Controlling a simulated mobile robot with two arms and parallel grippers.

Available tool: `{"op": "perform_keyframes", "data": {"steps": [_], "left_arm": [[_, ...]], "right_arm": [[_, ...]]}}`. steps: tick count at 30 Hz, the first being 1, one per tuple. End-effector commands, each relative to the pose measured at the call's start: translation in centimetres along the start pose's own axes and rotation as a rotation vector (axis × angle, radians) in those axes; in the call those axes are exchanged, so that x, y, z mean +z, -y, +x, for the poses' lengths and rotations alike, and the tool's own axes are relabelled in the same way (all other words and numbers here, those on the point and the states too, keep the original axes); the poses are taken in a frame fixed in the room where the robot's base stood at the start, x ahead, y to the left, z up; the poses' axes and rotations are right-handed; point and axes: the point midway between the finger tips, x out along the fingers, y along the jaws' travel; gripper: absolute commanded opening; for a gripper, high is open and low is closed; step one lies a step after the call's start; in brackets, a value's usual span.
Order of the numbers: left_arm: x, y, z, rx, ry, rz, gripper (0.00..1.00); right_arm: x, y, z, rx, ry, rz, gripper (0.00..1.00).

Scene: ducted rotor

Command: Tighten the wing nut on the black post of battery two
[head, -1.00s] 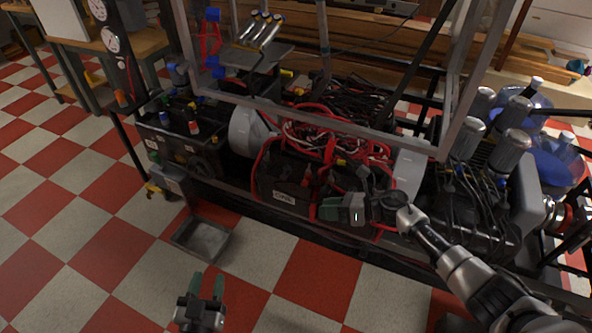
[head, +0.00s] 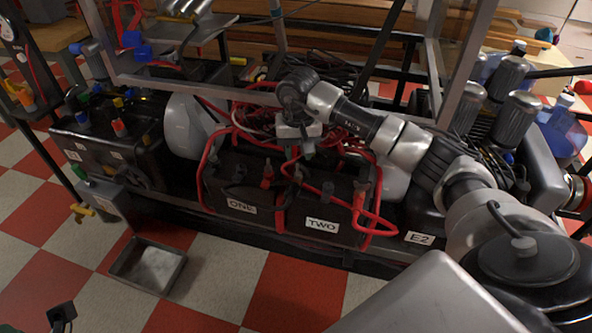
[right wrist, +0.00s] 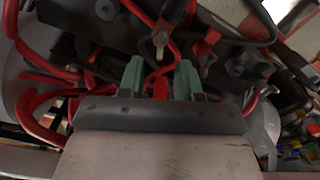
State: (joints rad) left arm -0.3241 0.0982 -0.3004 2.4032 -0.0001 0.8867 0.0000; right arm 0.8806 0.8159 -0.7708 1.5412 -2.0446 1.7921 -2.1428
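Battery two (head: 345,235), a black case labelled TWO, stands beside battery one (head: 225,190) in the frame. Dark posts and a red terminal show on top, with red cables around them; I cannot tell which is battery two's black post. My right gripper (head: 308,148) is above the back of the batteries, pointing down. In the right wrist view its green fingers (right wrist: 160,80) are apart, with a red piece visible between or beyond them. A metallic wing nut (right wrist: 160,40) shows past the fingertips, apart from them. My left gripper (head: 62,315) is only partly visible at the lower left.
Red cables loop around the batteries, and the metal frame bars (head: 285,103) stand behind my right arm. A grey tray (head: 148,266) lies on the checkered floor. A black box with coloured caps (head: 110,135) is at the left.

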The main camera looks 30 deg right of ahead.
Motion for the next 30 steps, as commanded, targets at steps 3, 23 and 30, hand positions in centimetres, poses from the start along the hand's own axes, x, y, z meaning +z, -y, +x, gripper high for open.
{"op": "perform_keyframes", "data": {"steps": [3,23,30], "left_arm": [[0.4,0.1,0.2,0.012,-0.031,0.004,0.43],[0.8,0.1,1.0,0.025,-0.060,0.009,0.43],[0.8,0.1,1.0,0.025,-0.060,0.008,0.43]], "right_arm": [[0.1,0.1,2.6,-0.002,0.002,0.000,0.34],[0.0,0.1,5.2,-0.004,0.001,0.001,0.22],[0.0,0.1,5.2,-0.004,0.001,0.001,0.00]]}}
